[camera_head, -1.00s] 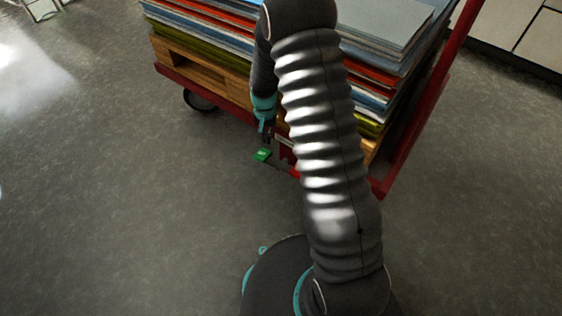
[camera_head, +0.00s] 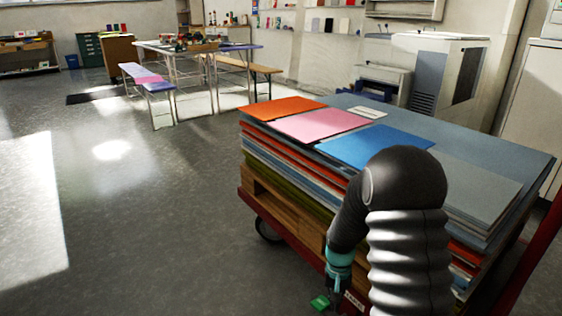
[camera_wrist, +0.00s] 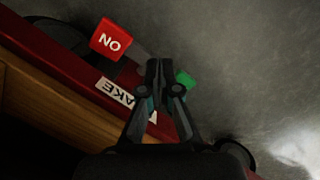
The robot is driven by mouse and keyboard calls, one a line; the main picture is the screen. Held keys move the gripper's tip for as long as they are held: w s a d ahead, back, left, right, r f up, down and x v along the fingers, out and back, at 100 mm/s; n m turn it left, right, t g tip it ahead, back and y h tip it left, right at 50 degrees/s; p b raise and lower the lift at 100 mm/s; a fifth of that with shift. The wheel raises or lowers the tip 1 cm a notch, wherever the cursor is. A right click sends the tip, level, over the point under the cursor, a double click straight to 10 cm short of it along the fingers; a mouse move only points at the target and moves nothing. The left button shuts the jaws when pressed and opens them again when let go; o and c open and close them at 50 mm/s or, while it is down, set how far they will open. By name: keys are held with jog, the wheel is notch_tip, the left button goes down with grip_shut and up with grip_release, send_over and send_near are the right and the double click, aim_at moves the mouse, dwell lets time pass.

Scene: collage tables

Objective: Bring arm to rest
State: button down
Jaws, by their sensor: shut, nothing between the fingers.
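My arm bends over at the near side of a red cart (camera_head: 285,243) stacked with sheets, and its end hangs down beside the cart. My gripper (camera_wrist: 158,65) is shut and empty in the wrist view, its fingers together. It is low by the cart's red edge, between a red pedal (camera_wrist: 110,39) marked "ON", seen upside down, and a green pedal (camera_wrist: 184,80) partly hidden behind a finger. The green pedal also shows at the bottom of the head view (camera_head: 320,302). I cannot tell whether the fingertips touch either pedal.
A stack of coloured sheets (camera_head: 480,185) on a wooden pallet fills the cart beside my arm. A white label (camera_wrist: 118,92) is on the cart's edge. A table with benches (camera_head: 150,76) stands farther back. Open grey floor (camera_head: 150,220) lies to the left.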

jog(key=s+r+t+p, duration=0.1)
jog(key=s+r+t, duration=0.1)
jog(key=s+r, duration=0.5)
jog(key=s+r+n+t+p, duration=0.1)
jog(key=s+r, duration=0.7)
jog(key=r, duration=0.9)
jog(key=s+r+n+t+p, duration=0.1)
jog(key=s+r+t+p, duration=0.2)
jog(key=s+r, duration=0.4)
jog(key=shift+s+r+t, duration=0.15)
jog(key=shift+r+t, duration=0.65)
jog(key=shift+r, duration=1.75)
